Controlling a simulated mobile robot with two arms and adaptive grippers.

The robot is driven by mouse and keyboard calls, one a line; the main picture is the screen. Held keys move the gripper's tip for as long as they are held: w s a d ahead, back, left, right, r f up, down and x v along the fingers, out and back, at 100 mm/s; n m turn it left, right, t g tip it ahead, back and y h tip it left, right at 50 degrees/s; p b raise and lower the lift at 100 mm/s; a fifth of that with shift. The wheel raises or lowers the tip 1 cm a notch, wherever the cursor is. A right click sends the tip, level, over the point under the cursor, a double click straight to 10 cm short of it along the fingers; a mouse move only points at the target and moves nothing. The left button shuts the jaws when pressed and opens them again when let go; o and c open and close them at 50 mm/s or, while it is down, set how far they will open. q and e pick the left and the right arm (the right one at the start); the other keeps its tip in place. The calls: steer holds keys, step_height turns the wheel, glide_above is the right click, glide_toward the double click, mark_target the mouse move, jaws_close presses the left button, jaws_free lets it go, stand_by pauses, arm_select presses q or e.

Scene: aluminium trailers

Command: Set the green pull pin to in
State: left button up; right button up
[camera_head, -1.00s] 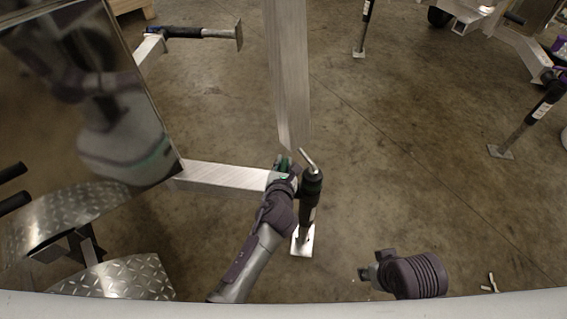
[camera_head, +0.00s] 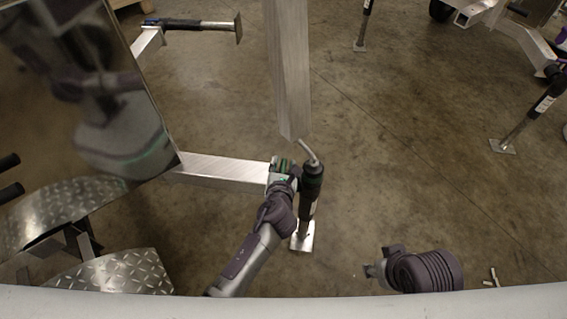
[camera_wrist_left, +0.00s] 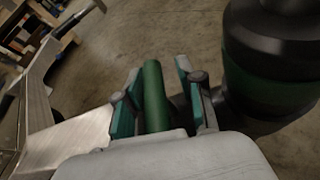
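The green pull pin (camera_wrist_left: 155,95) shows as a green cylinder between the fingers of my left gripper (camera_wrist_left: 160,100) in the left wrist view. The left finger is close beside the pin; a gap shows on the right side, so the gripper looks open around it. In the head view my left gripper (camera_head: 284,172) is at the end of the aluminium beam (camera_head: 222,170), beside the black jack (camera_head: 311,190), and mostly covers the pin. My right gripper (camera_head: 376,270) is low in the head view, away from the trailer; its fingers are too small to judge.
The jack with its bent crank handle stands just right of my left gripper and looms large in the left wrist view (camera_wrist_left: 272,60). Diamond-plate fenders (camera_head: 118,272) are at lower left.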

arm_select(q)
steer(key=shift+r, duration=0.1)
steer(key=v, duration=1.2)
stand_by(0.4)
